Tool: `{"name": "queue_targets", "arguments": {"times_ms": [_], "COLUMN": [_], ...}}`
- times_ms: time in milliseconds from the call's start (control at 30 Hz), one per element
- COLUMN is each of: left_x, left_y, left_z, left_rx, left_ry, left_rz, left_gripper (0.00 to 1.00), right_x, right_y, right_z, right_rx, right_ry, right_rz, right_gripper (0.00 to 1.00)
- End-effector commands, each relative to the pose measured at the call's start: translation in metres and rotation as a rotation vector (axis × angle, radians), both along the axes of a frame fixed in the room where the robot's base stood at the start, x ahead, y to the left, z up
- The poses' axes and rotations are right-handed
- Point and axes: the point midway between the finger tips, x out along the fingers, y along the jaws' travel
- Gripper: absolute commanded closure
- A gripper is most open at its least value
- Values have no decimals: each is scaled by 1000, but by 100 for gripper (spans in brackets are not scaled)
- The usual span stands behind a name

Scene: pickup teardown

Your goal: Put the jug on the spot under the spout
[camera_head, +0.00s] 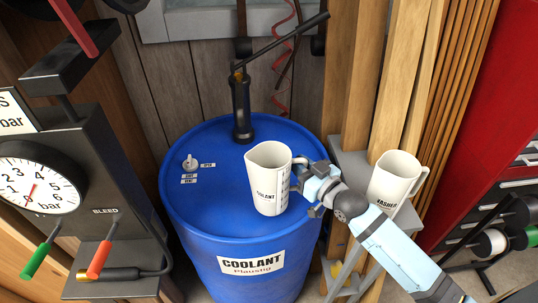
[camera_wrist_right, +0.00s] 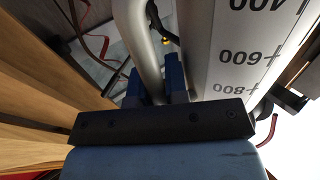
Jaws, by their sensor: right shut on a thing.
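A white jug (camera_head: 268,180) marked COOLANT is over the top of the blue drum (camera_head: 190,238), near its right side, roughly upright. My right gripper (camera_head: 309,178) is shut on the jug's handle, to the right of the jug. In the right wrist view the jug's graduated wall (camera_wrist_right: 240,60) and the handle (camera_wrist_right: 146,50) show, with the handle between the blue fingers. A black pump (camera_head: 241,108) with a long lever stands at the back of the drum top. I cannot make out its spout or a marked spot. Whether the jug's base touches the drum is unclear. My left gripper is not in view.
A second white jug (camera_head: 394,182), marked WASHER, stands on a grey stand (camera_head: 350,160) behind my right arm. A small valve with labels (camera_head: 190,163) is on the drum's left top. A gauge unit (camera_head: 40,190) stands left. The drum's front top is clear.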

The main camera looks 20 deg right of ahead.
Motion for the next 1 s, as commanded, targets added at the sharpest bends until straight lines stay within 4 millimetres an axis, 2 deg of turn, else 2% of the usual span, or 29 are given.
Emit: {"name": "queue_targets", "arguments": {"times_ms": [33, 200, 300, 433, 667, 900, 1000], "left_x": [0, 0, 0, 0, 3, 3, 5], "left_y": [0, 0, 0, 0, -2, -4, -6], "left_z": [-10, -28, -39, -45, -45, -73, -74], "left_rx": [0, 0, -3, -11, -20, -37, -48], "left_ry": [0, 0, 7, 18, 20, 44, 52], "left_rz": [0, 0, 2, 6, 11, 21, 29], "left_gripper": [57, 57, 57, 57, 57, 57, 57], "right_x": [15, 58, 82, 105, 116, 115, 115], "right_y": [5, 19, 26, 33, 37, 37, 37], "right_z": [-3, -3, -3, -3, -4, -34, -38], "right_rx": [2, 3, 3, 2, 1, 0, 0], "right_ry": [-7, -5, -5, -3, -1, -1, -1], "right_rz": [0, 0, 0, 0, 0, 0, 0], "right_gripper": [100, 100, 100, 100, 100, 100, 100]}}
